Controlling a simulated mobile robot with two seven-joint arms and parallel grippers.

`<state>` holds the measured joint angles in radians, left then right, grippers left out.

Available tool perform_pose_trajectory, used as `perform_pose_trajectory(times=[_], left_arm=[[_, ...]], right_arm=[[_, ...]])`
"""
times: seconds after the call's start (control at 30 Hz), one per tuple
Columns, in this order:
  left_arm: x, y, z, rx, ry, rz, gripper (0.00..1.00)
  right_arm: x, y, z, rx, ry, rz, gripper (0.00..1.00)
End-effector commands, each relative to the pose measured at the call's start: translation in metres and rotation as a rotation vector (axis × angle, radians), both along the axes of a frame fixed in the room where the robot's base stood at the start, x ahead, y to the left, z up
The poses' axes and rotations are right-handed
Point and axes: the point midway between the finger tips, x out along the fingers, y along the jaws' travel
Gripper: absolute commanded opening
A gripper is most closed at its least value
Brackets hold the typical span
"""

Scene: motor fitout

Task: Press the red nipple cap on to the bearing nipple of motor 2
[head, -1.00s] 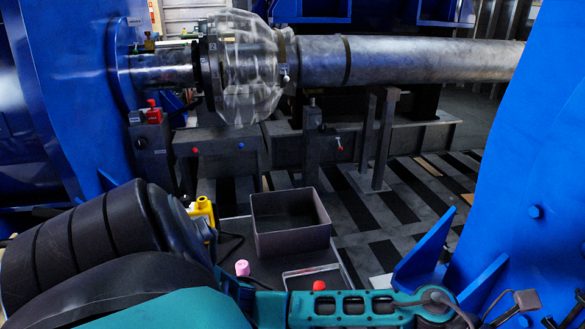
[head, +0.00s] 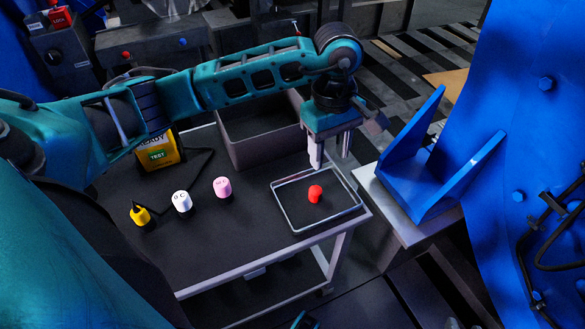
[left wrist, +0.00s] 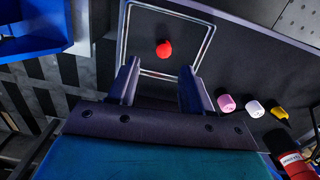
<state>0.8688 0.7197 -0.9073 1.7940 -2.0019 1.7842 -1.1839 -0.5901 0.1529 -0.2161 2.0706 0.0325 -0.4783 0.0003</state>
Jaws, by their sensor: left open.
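The red nipple cap (head: 315,194) sits in a shallow rimmed tray (head: 285,213) on a dark-topped cart. In the left wrist view the cap (left wrist: 164,49) shows just beyond and between my finger ends. My left gripper (head: 331,160) is open and empty, pointing down above the back edge of the tray; its two fingers also show in the left wrist view (left wrist: 160,68). The cap is apart from both fingers. I cannot make out a bearing nipple or tell which machine is motor 2. My right gripper is not in view.
Pink (head: 222,187), white (head: 182,202) and yellow (head: 140,215) caps stand left of the tray. A grey open bin (head: 240,153) stands behind, with a yellow tester (head: 160,150) left of it. A blue bracket (head: 425,185) stands to the right. The cart's front is clear.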

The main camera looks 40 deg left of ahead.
Motion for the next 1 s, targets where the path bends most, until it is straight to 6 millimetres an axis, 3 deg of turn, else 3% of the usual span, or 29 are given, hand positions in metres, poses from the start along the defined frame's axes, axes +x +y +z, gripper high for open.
perform_pose_trajectory(times=[0.17, 0.5, 0.77, 1.0], left_arm=[[0.004, 0.012, -0.005, 0.053, -0.012, -0.008, 0.49], [0.003, 0.011, -0.065, 0.050, -0.011, -0.006, 0.49], [0.003, 0.011, -0.081, 0.050, -0.012, -0.008, 0.49], [0.000, 0.011, -0.116, 0.048, -0.010, -0.007, 0.49]], right_arm=[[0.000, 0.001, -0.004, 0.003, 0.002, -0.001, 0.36], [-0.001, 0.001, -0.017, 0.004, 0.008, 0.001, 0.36], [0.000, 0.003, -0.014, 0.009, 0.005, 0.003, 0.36], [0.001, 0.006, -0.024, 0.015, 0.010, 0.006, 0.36]])
